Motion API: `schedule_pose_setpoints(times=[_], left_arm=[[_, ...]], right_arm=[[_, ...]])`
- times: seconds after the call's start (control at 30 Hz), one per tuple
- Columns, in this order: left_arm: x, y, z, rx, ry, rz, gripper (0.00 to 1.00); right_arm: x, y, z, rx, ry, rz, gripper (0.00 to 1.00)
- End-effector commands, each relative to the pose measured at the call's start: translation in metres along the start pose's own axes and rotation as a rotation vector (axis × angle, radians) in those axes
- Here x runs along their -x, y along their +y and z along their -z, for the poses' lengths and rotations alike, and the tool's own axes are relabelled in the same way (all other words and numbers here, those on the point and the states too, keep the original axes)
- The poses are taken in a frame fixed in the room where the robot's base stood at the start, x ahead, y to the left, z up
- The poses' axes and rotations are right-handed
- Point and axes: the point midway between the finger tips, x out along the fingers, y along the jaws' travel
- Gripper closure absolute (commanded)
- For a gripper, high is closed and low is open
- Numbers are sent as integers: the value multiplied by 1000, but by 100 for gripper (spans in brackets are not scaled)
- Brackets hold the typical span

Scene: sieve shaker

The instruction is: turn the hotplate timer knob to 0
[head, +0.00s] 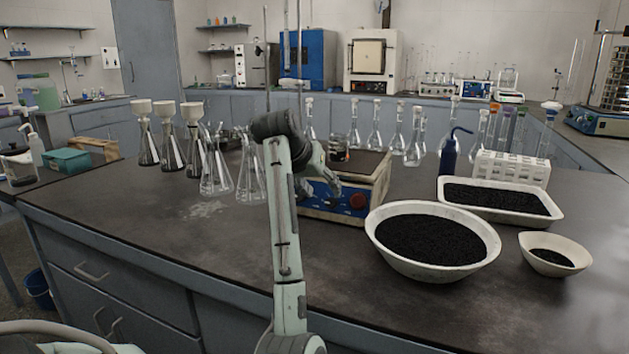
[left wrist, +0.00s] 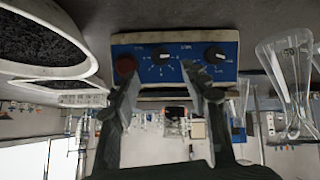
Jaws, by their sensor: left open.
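The hotplate (head: 374,190) stands on the dark bench with a blue front panel. My left gripper (head: 335,190) is in front of that panel and covers part of it. The left wrist view is upside down and shows the panel with a red knob (left wrist: 125,65), a middle black knob (left wrist: 161,56) and another black knob (left wrist: 215,54). The panel lettering is too small to tell which black knob is the timer. My left gripper (left wrist: 160,76) is open, its fingers either side of the middle black knob; contact cannot be told. My right gripper is not in view.
A large white bowl (head: 378,240) of black grains stands right of the hotplate, with a white tray (head: 545,215) behind it. Conical flasks (head: 216,180) stand to the left. The bench front left is clear.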

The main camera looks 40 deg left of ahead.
Motion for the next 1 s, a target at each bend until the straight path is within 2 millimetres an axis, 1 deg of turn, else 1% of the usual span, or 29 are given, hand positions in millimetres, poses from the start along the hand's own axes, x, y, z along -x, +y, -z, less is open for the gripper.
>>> schedule_pose_setpoints(times=[0.03, 0.1, 0.2, 0.3, 0.43, 1.0], left_arm=[[11, -1, 1, 0, 5, 1, 54], [24, -1, 1, 1, 4, 2, 54], [37, 0, 1, 1, 2, 1, 54], [45, 0, 0, 1, 1, 0, 54], [48, 0, 0, 1, 0, 0, 54], [48, 0, 0, 1, -1, 1, 54]], right_arm=[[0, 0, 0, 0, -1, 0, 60], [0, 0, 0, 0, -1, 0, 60], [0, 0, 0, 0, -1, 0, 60], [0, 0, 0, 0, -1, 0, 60], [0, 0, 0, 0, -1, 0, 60], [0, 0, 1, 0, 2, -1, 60]])
